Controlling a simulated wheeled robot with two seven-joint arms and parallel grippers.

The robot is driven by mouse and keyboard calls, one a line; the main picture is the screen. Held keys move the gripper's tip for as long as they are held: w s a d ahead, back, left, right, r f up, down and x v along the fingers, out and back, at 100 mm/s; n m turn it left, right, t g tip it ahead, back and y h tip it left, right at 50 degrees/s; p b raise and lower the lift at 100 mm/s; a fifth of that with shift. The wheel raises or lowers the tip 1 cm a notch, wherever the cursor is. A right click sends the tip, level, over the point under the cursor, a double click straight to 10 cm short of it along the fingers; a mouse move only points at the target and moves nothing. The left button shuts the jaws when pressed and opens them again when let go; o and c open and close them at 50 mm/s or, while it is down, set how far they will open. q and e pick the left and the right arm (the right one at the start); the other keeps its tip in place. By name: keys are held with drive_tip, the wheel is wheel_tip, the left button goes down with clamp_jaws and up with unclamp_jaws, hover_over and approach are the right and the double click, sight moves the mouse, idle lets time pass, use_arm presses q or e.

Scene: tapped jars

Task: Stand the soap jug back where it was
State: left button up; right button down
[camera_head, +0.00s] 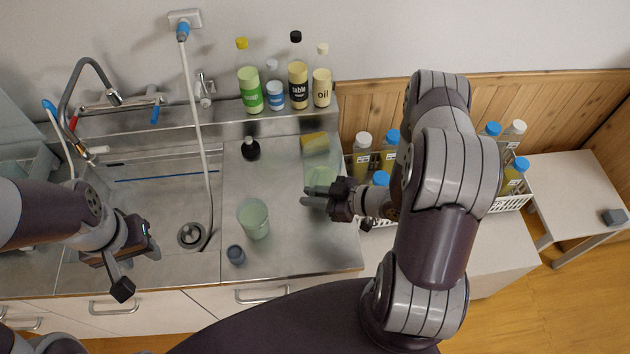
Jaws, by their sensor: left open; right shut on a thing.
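A pale green translucent vessel (320,176), which I take for the soap jug, is on the right part of the steel counter in front of the yellow sponge. My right gripper (313,195) is at its near side and shut on it; the fingers and wrist hide its lower part. I cannot tell whether its base touches the counter. A second pale green cup-like vessel (253,220) stands upright further left and nearer to me. My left gripper (128,268) is open and empty over the front edge of the sink.
Several bottles (298,86) stand on the back ledge. A white crate (511,203) of capped bottles stands at right, partly behind my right arm.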

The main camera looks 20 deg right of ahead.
drive_tip(key=shift+s+r, duration=0.1)
drive_tip(key=shift+s, duration=0.1)
drive_tip(key=shift+a, duration=0.25)
drive_tip(key=shift+d, duration=0.1)
drive_tip(key=shift+f+b, duration=0.35)
drive_tip(key=shift+f, duration=0.05)
wheel_tip(320, 180, down, 5)
drive_tip(key=b, duration=0.4)
drive_tip(key=shift+f+b, duration=0.65)
drive_tip(key=shift+f, duration=0.05)
idle(1.2)
